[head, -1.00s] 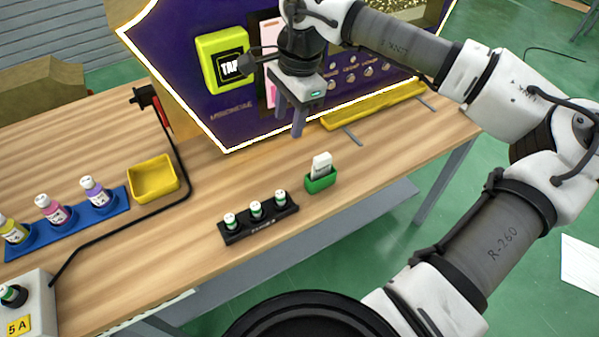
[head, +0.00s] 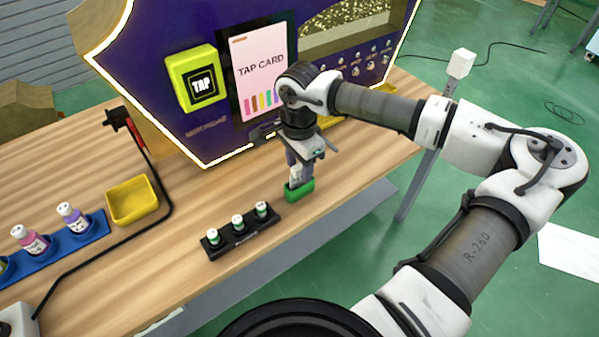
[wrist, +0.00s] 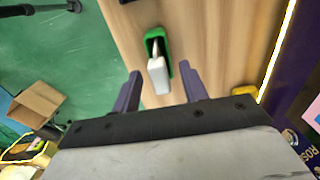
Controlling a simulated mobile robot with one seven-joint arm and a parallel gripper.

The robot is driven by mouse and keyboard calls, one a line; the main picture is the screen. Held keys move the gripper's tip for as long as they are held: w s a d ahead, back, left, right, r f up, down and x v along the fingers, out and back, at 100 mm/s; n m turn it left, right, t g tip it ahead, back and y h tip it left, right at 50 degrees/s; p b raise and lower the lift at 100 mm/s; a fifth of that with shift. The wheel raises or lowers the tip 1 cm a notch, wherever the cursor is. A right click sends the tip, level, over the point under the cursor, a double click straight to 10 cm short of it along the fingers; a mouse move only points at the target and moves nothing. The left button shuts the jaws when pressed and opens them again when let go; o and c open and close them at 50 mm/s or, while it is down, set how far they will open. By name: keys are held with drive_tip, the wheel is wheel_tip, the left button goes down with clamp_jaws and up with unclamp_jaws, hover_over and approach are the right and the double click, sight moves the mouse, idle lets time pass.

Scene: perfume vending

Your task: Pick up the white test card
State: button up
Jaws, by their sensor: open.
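The white test card (wrist: 158,76) stands upright in a small green holder (head: 299,191) on the wooden table. In the head view the card (head: 296,172) is partly hidden by my gripper. My gripper (head: 297,170) is directly above the holder, pointing down. In the wrist view my gripper (wrist: 162,76) is open, with one purple finger on each side of the card and visible gaps between them. The green holder (wrist: 152,36) lies beyond the fingertips there.
A black rack (head: 240,236) with several small vials stands left of the holder. A yellow bin (head: 133,201) and a blue tray (head: 93,231) with bottles are further left. The purple vending machine (head: 160,110) with its yellow TAP reader (head: 195,78) rises behind.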

sight(296, 181)
drive_tip(key=shift+f, duration=1.25)
clamp_jaws()
